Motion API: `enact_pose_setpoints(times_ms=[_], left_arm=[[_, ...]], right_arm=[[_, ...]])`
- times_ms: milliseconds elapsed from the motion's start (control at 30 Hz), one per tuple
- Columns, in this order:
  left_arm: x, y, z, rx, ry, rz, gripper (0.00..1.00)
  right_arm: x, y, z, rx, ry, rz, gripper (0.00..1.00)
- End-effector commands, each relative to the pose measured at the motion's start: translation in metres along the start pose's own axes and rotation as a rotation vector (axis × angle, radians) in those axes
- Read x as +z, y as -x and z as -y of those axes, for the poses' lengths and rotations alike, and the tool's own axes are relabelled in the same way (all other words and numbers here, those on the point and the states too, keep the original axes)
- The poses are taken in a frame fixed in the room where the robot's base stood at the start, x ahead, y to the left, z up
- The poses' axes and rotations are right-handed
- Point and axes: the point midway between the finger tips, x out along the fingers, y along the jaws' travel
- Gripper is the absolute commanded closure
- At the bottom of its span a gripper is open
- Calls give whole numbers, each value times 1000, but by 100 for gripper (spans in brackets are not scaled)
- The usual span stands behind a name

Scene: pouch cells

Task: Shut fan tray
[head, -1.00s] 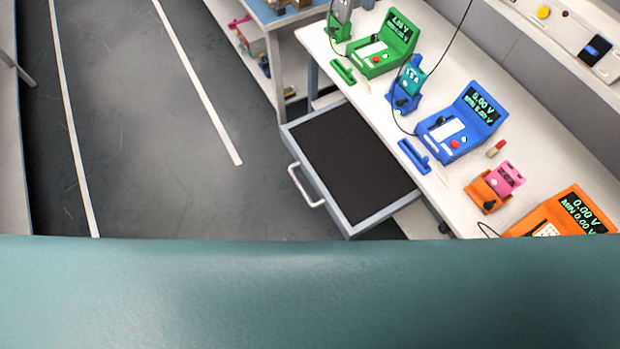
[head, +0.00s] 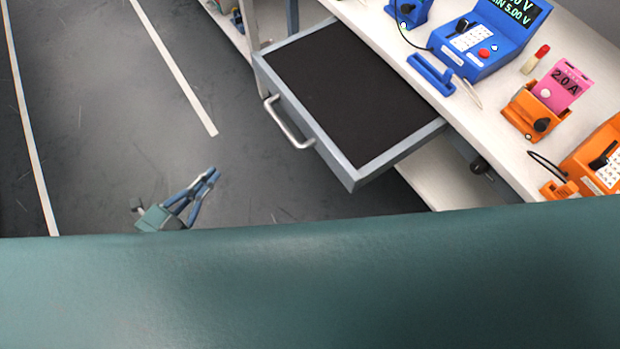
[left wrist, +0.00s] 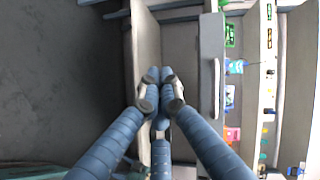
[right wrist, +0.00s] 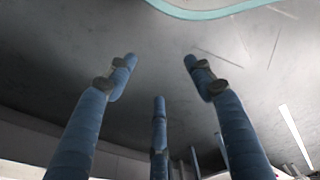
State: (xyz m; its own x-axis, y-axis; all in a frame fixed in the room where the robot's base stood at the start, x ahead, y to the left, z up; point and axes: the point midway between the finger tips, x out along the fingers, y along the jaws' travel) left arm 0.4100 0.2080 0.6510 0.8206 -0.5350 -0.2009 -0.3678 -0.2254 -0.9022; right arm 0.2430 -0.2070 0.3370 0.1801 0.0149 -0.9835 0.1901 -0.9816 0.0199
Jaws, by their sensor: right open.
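The tray (head: 352,178) is a grey drawer with a black floor, pulled out from under the white bench. Its silver bar handle (head: 284,122) faces left. In the left wrist view the tray's grey front (left wrist: 210,45) stands right of the fingers, with the handle (left wrist: 216,88) on it. My left gripper (head: 213,175) is left of and below the tray in the head view, apart from the handle. Its fingertips (left wrist: 160,76) are together with nothing between them. My right gripper (right wrist: 158,62) is open and empty, its fingers spread; the head view does not show it.
The white bench (head: 470,120) holds a blue meter (head: 480,40), a blue holder (head: 432,74), an orange holder with a pink pouch cell (head: 565,85) and an orange meter (head: 600,160). Open dark floor (head: 110,120) lies left of the tray. A teal surface covers the lower head view.

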Motion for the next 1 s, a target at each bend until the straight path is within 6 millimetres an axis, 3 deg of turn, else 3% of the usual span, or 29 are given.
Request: enact_pose_setpoints(times_ms=[33, 200, 300, 433, 567, 767, 1000], left_arm=[[-23, -5, -9, -19, -93, -104, 100], [-111, 6, 5, -73, -333, -376, 100], [-141, 15, 7, -91, -407, -463, 100], [-157, 18, 11, -103, -443, -506, 100], [-165, 6, 14, -105, -444, -507, 100], [-184, -29, 16, -108, -445, -507, 100], [-209, -72, 16, -107, -442, -505, 100]], right_arm=[[-4, -26, 0, 1, -1, -11, 47], [-20, -33, -1, 3, -5, -25, 47], [-25, -32, -1, 3, -6, -30, 47], [-28, -28, -1, 4, -6, -31, 47], [-28, -26, -1, 4, -6, -30, 47], [-22, -32, -1, 3, -5, -25, 47], [-3, -54, 1, 1, -2, -8, 47]])
